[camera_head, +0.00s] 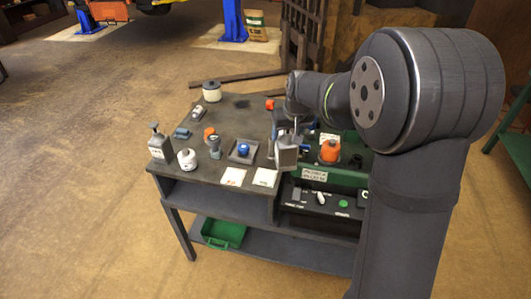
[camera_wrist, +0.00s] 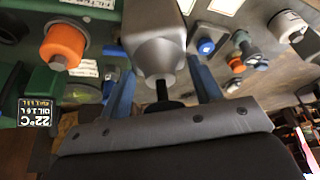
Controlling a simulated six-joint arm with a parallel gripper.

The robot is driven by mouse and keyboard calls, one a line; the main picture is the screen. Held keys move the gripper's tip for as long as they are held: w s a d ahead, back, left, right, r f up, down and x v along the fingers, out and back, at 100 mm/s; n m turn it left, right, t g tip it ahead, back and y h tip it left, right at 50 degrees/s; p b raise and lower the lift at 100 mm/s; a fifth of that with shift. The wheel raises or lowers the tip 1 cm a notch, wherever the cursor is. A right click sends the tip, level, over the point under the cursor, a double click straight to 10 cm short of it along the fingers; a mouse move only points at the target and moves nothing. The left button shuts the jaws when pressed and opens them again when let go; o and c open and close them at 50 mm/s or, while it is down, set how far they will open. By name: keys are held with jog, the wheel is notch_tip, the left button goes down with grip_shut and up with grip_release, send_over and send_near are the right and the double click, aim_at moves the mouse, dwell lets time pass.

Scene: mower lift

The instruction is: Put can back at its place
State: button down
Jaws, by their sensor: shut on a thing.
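The can is a grey metal can with a narrow neck. In the head view the can (camera_head: 286,156) is upright near the front edge of the bench, right of the white cards. My gripper (camera_head: 290,128) is above it, shut on its neck. In the wrist view the can (camera_wrist: 155,45) fills the top middle, with its dark neck between the blue fingers of my gripper (camera_wrist: 163,90). I cannot tell whether its base touches the bench. Two white label cards, a left one (camera_head: 232,176) and a right one (camera_head: 265,178), lie at the bench's front edge.
Left of the can stand a square tray (camera_head: 243,151) with a blue-topped item, a grey bottle (camera_head: 215,147), a white round container (camera_head: 187,159) and a pump bottle (camera_head: 160,145). An orange-topped item (camera_head: 329,152) stands close on the right on a green unit (camera_head: 345,181).

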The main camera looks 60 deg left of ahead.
jog(key=s+a+f, duration=0.4)
jog(key=a+f, duration=0.1)
jog(key=f, duration=0.3)
jog(key=shift+s+a, duration=0.2)
jog(key=shift+f, duration=0.1)
jog(key=shift+c, duration=2.2)
grip_release()
jog(key=shift+f, duration=0.1)
jog(key=v, duration=1.2)
jog(key=shift+r, duration=0.2)
notch_tip(320, 180, up, 15)
jog(key=shift+r, duration=0.2)
